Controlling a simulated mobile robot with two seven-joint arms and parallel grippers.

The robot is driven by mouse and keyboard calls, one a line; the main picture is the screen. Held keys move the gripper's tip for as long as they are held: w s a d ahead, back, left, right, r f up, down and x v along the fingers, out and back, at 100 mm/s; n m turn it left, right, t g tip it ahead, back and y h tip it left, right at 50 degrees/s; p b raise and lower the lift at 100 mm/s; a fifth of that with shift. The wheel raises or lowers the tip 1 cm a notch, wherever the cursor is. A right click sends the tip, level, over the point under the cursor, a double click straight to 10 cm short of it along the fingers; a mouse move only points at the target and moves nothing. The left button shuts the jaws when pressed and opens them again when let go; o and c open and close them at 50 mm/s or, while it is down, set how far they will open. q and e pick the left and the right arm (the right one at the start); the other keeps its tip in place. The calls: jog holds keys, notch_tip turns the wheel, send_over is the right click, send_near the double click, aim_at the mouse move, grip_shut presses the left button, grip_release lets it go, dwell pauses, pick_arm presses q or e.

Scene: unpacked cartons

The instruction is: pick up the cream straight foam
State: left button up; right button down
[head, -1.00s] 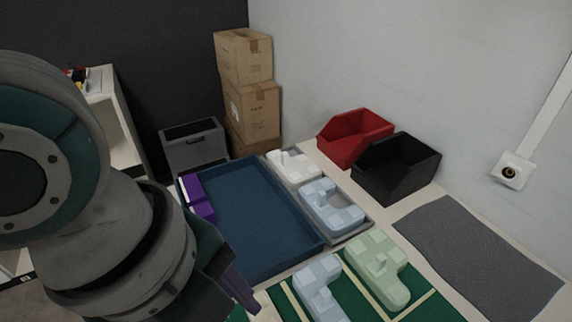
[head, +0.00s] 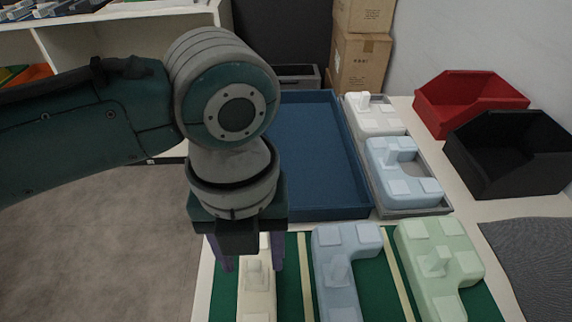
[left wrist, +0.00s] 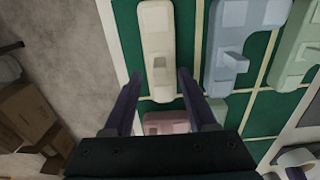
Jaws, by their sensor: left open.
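The cream straight foam (head: 257,290) lies lengthwise on the green, cream-striped board (head: 222,290) in the head view, and its lower end is cut off. It also shows in the left wrist view (left wrist: 157,35), a long block with a raised knob in its middle. My left gripper (head: 251,262) is open above it, with one purple finger to each side. In the left wrist view the fingers (left wrist: 161,76) flank the foam's near end, with visible gaps. I cannot tell the exact height. My right gripper is not in view.
A blue foam (head: 338,270) and a green foam (head: 437,262) lie close to the right. A pink foam (left wrist: 165,122) shows below the gripper. A blue tray (head: 352,165) and a grey tray (head: 440,208) with foams stand behind. Red (head: 470,100) and black (head: 515,150) bins stand right.

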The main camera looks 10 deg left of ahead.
aim_at(254, 265)
pick_arm(q)
notch_tip(254, 265, down, 4)
jog(key=shift+r+b, duration=0.15)
jog(key=shift+b, duration=0.2)
jog(key=shift+c, duration=0.2)
grip_shut()
